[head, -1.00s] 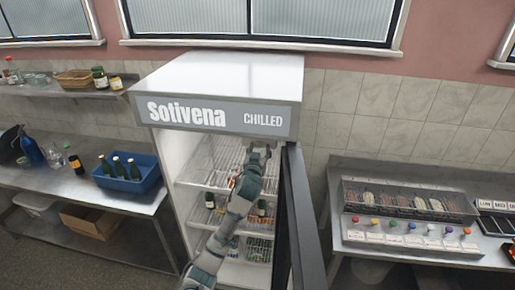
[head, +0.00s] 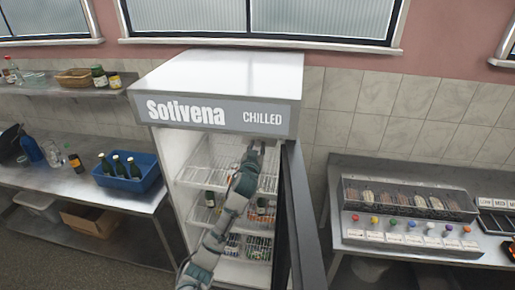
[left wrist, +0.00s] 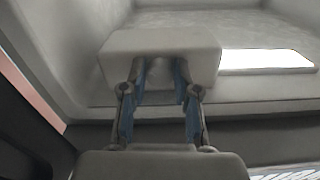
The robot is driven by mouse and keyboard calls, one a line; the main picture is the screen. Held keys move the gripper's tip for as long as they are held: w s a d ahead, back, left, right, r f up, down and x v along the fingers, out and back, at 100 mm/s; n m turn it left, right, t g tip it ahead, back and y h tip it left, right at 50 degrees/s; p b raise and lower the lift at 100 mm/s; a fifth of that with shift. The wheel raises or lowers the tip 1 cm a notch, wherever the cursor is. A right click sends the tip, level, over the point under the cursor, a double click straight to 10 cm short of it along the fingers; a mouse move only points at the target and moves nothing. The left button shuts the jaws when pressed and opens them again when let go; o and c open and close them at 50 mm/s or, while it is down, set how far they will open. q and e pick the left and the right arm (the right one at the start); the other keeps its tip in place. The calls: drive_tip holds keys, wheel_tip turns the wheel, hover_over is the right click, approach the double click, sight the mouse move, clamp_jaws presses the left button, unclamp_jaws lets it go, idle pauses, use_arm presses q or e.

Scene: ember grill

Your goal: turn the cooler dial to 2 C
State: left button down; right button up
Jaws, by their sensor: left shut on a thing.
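The cooler (head: 215,85) stands open, its white cabinet headed by a sign reading "Sotivena CHILLED". My left gripper (head: 256,147) reaches up inside it, near the top right of the opening. In the left wrist view, my left gripper (left wrist: 160,72) has its two blue-padded fingers at a pale box-shaped housing (left wrist: 160,42) under the cooler's ceiling. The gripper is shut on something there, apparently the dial. The dial is mostly hidden between the fingertips, and its marks and setting cannot be read. My right gripper is not in view.
The open dark door (head: 304,220) stands close to the right of my arm. Wire shelves (head: 212,165) with bottles lie below the gripper. A blue crate of bottles (head: 128,182) is on the left counter. Spice trays (head: 410,205) are on the right counter.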

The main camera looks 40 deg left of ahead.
use_arm(q)
drive_tip(key=shift+a+m, duration=0.1)
drive_tip(key=shift+m, duration=1.1)
drive_tip(key=m, duration=0.3)
drive_tip(key=shift+m, duration=2.7)
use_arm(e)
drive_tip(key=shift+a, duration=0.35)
use_arm(q)
drive_tip(key=shift+f, duration=0.1)
drive_tip(key=c, duration=1.1)
unclamp_jaws()
drive_tip(key=shift+o, duration=1.2)
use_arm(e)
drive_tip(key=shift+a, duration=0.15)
